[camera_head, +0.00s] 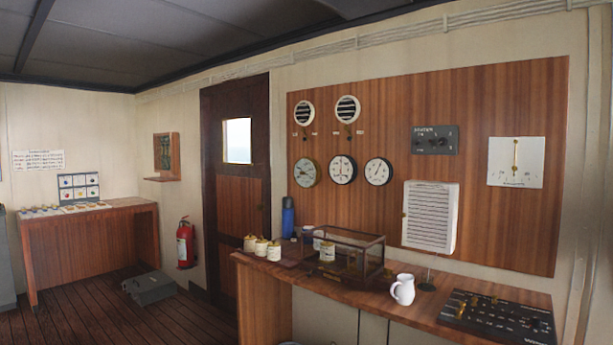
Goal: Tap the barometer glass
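Three round glass-faced dials hang in a row on the wooden wall panel, above the desk. The middle dial (342,169) and the right dial (378,171) have dark rims and white faces. The markings are too small to read, so I cannot tell which one is the barometer. Nothing touches the dials. Neither of my grippers shows in the head view.
The wooden desk (400,325) below the panel holds a glass case (345,250), a white jug (403,289), small pots, a blue flask (288,217) and a black control panel (497,316). A white louvred box (430,217) juts from the wall. Open floor lies left, with a grey box (149,287).

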